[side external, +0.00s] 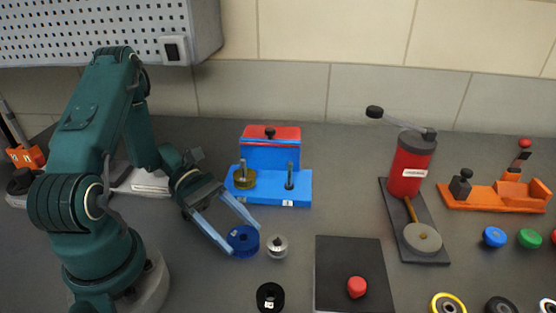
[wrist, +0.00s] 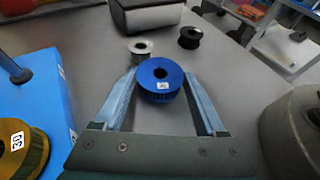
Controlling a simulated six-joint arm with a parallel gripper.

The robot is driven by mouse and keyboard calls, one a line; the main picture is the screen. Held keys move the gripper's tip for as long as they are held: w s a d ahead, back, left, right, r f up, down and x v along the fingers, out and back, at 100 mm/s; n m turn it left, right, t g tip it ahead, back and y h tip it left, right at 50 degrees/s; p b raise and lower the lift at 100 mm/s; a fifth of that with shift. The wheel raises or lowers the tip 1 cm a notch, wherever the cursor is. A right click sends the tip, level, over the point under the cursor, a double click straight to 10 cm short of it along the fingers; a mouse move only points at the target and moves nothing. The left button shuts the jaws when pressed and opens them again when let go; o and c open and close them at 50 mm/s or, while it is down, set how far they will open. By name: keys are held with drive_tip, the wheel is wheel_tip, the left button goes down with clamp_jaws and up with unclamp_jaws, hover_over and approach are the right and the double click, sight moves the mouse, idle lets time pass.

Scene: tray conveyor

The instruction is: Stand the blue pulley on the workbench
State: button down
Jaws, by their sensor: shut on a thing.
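The blue pulley (side external: 243,240) is at the tips of my gripper (side external: 245,238), low over or on the grey workbench (side external: 200,290). In the wrist view the blue pulley (wrist: 160,86) sits between the two fingers of my gripper (wrist: 161,82), with its round face and centre hole toward the camera and a small white label on it. My gripper is shut on the blue pulley. I cannot tell whether the pulley's underside touches the workbench.
A silver pulley (side external: 277,246) stands close right of the blue one, and a black pulley (side external: 270,297) is nearer the front. A blue fixture (side external: 300,190) with a brass pulley (side external: 244,178) stands behind. A black pad (side external: 345,262) with a red knob (side external: 356,287) lies to the right.

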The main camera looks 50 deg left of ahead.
sight(237, 231)
unclamp_jaws()
drive_tip(key=shift+f, duration=0.1)
drive_tip(key=v, duration=0.5)
drive_tip(key=shift+w, duration=0.1)
drive_tip(key=s+d+r+m+t+y, duration=0.1)
drive_tip(key=s+d+r+m+y, duration=0.1)
drive_tip(key=r+m+y, duration=0.4)
drive_tip(key=s+d+r+m+t+y, duration=0.1)
drive_tip(key=d+r+m+y, duration=0.3)
drive_tip(key=m, duration=1)
drive_tip(key=shift+s+d+r+t+y, duration=0.3)
drive_tip(key=shift+s+r+t+y, duration=0.1)
drive_tip(key=shift+r+y, duration=1.55)
